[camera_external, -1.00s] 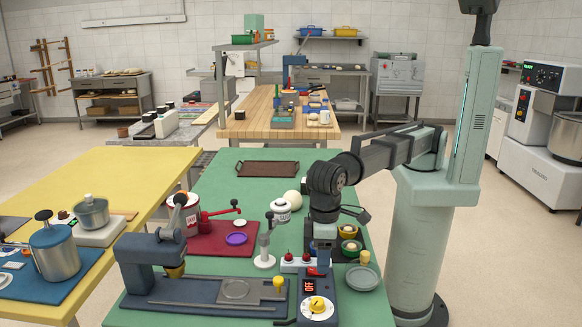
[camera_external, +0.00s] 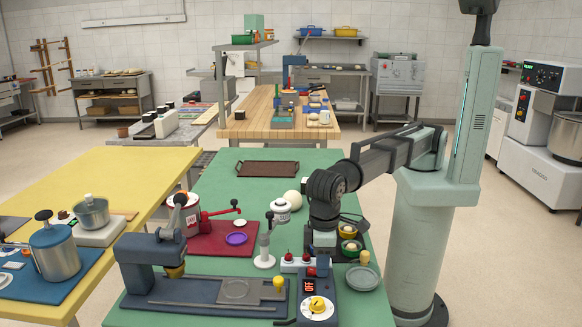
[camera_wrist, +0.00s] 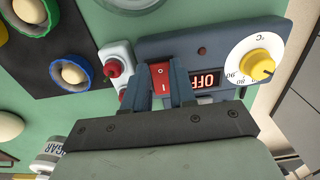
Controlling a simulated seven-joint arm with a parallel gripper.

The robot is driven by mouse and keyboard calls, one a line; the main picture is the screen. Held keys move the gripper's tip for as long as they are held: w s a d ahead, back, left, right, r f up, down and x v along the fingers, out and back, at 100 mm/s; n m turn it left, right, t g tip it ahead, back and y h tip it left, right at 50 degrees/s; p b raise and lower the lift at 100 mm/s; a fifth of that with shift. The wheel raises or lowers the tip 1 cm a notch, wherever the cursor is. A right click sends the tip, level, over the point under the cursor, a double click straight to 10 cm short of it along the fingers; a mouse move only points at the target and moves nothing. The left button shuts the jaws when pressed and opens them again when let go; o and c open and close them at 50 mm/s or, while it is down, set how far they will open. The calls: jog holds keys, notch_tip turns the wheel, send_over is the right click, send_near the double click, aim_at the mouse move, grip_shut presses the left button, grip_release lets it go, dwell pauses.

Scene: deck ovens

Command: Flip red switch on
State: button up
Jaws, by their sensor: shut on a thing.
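The red rocker switch (camera_wrist: 160,78) sits on a dark blue control box (camera_wrist: 220,50), beside a small display (camera_wrist: 206,81). The display reads OFF in the wrist view and also in the external view (camera_external: 309,287). My gripper (camera_wrist: 160,90) has one finger on each side of the red switch and is shut on it. In the external view my gripper (camera_external: 322,264) reaches down at the back of the control box (camera_external: 318,308), where the fingers and switch are small and partly hidden.
A white dial with a yellow knob (camera_wrist: 257,66) is on the same box. A white block with a red button (camera_wrist: 114,68) stands close beside my fingers. Colored bowls (camera_external: 350,248) and a grey plate (camera_external: 362,278) lie nearby. A blue press (camera_external: 150,262) stands left.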

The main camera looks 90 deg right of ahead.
grip_shut()
jog(key=shift+w+a+r+g, duration=0.1)
jog(key=shift+w+g, duration=0.35)
jog(key=shift+g, duration=0.55)
jog(key=shift+w+r+g, duration=0.1)
jog(key=shift+w+g, duration=0.05)
jog(key=shift+g, duration=0.95)
jog(key=o, duration=0.8)
grip_release()
jog(key=v, duration=1.2)
